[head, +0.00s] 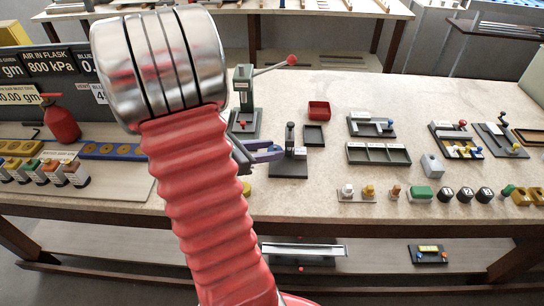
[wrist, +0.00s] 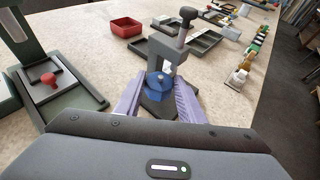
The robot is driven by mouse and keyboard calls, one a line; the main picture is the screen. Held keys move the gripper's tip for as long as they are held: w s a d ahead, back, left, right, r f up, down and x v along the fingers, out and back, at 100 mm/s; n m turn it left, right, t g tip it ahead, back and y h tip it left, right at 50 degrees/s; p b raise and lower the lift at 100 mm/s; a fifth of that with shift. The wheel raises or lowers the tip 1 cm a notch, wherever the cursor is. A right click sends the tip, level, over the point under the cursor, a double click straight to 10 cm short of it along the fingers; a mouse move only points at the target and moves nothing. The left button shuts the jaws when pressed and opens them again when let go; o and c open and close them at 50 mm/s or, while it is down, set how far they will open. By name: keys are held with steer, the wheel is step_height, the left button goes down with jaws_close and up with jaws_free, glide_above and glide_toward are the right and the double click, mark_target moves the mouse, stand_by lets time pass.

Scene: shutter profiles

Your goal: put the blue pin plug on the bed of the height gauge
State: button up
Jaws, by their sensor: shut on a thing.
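The blue pin plug (wrist: 158,82) shows in the wrist view between the two lilac fingers of my gripper (wrist: 157,90), which is shut on it. The height gauge (wrist: 172,52) is a grey frame with a dark upright stem on a dark base. The plug is in front of the gauge's frame and over its base; I cannot tell whether it touches the bed. In the head view the height gauge (head: 290,166) stands at mid-table, with my gripper (head: 272,152) at its left side. The plug is hidden there.
A green press (head: 245,100) with a red-balled lever stands behind my gripper. A red bin (head: 318,110) and a small dark tray (head: 314,135) lie behind the gauge. A three-part tray (head: 378,154) and several small parts lie to the right. Bare tabletop lies between them.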

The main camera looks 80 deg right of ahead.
steer(key=shift+s, duration=0.1)
steer(key=shift+s+d, duration=0.15)
steer(key=shift+d, duration=0.1)
steer(key=shift+s+d+f, duration=0.15)
steer(key=shift+f, duration=1.6)
steer(key=o, duration=1.1)
steer(key=shift+f, duration=0.1)
